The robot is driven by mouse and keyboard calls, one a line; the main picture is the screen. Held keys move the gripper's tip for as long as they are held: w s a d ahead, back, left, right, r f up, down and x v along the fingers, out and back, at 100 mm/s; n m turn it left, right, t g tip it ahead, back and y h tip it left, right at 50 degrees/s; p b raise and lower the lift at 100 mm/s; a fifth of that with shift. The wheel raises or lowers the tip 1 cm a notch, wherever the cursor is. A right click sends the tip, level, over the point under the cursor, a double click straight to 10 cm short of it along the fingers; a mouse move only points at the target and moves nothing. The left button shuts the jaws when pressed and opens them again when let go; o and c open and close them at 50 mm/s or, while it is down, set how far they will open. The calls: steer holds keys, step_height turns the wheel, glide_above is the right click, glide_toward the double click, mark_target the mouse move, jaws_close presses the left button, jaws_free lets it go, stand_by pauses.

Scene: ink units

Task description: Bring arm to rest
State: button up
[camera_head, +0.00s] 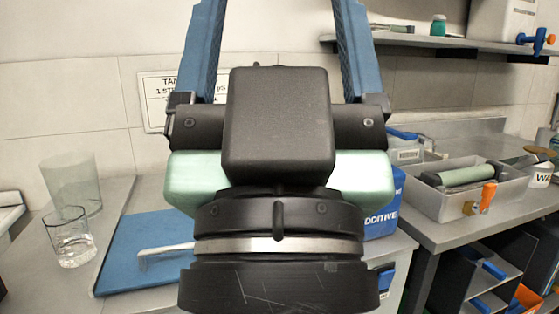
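My gripper (279,12) is raised in the middle of the camera_head view and points upward, with its dark wrist below it. Its two blue fingers stand wide apart, and only the pale tiled wall shows between them. Their ends reach the top edge of the picture, so the tips may be cut off. I see nothing held between the fingers. The gripper and wrist hide the middle of the counter behind them.
Two clear glass vessels (72,237) stand on the counter at left, beside a blue mat (125,265). A grey bin (428,204) holding a roller-like tool stands at right. A shelf (440,41) and a sign (158,103) are on the wall. A blue box (388,218) is partly hidden.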

step_height(320, 180, up, 30)
steer(key=p, duration=2.8)
steer(key=shift+f, duration=0.1)
